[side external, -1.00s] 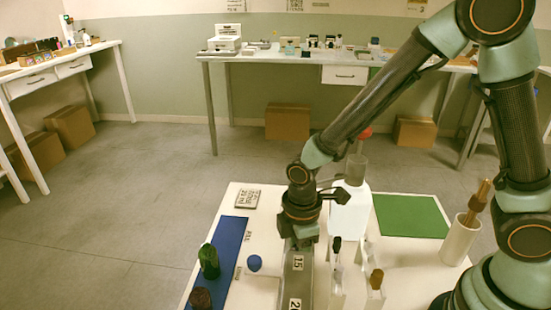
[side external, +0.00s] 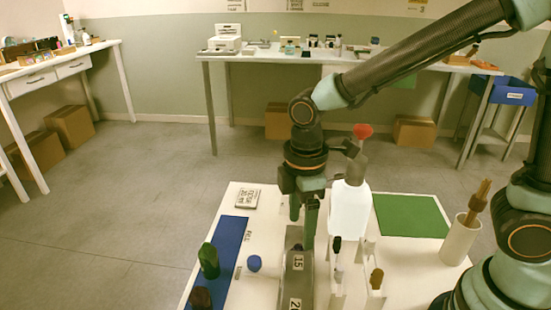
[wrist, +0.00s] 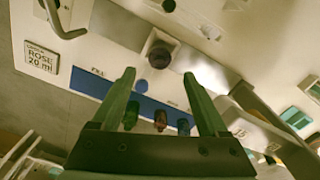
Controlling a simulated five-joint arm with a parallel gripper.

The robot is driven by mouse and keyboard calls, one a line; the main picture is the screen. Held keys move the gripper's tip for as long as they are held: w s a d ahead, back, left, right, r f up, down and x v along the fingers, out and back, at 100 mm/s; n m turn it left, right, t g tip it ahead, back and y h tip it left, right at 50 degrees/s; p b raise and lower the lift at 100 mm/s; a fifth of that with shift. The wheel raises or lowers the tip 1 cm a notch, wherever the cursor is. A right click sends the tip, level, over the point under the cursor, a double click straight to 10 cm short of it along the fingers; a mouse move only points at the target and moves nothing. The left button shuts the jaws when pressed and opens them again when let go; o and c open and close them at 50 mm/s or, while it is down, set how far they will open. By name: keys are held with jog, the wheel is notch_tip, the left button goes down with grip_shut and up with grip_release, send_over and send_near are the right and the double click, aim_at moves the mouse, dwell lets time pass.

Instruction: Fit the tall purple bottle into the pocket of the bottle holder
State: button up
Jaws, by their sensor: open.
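My gripper (side external: 304,228) is open and empty above the far end of the grey strip marked 15 and 20. In the wrist view its two green fingers (wrist: 159,74) are spread apart. A dark round-topped piece (wrist: 158,55) shows beyond the fingertips, apart from them; its colour is too dark to name. I cannot pick out a clearly purple bottle or be sure of the holder's pocket. On the blue mat (side external: 231,240) stand a green bottle (side external: 208,261) and a dark reddish bottle (side external: 201,298). A short blue piece (side external: 254,263) stands to the mat's right.
The grey numbered strip (side external: 297,283) lies below my gripper. A white bottle with a red top (side external: 349,210) stands close on the right, and slim dark-topped pieces (side external: 337,245) stand in front of it. The green mat (side external: 411,216) is bare. A white cup (side external: 459,243) holds brown sticks.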

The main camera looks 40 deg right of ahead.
jog(key=s+d+r+m+t, duration=0.2)
jog(key=d+r+m+t, duration=0.3)
jog(key=d+r+m, duration=0.6)
jog(key=d+m, duration=0.2)
jog(key=d, duration=0.1)
jog(key=shift+s+m+t, duration=0.3)
